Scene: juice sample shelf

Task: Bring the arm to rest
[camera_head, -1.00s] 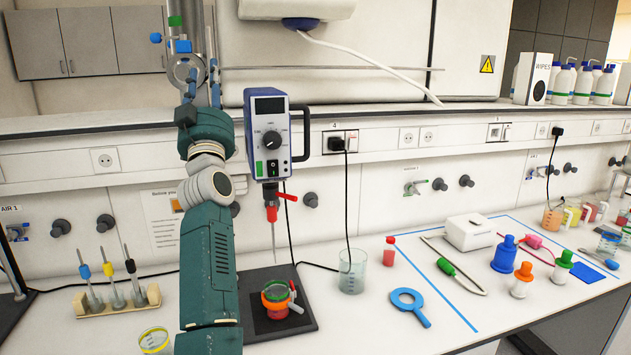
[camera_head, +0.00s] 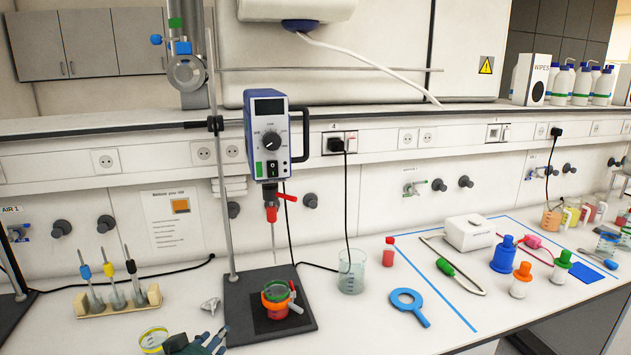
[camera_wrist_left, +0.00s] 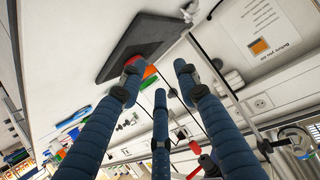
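My left gripper shows at the bottom edge of the head view (camera_head: 207,342), only partly in frame, low in front of the bench. In the left wrist view its blue fingers (camera_wrist_left: 160,76) are spread apart with nothing held between them. The black stand base (camera_wrist_left: 150,42) shows beyond the fingertips. My right gripper is in neither view.
A stirrer unit (camera_head: 270,140) hangs on the stand above the jar. A pipette rack (camera_head: 118,302) and a yellow-rimmed dish (camera_head: 154,340) stand left. A beaker (camera_head: 351,272), a blue ring tool (camera_head: 408,306) and several bottles stand right. Bench front-centre is clear.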

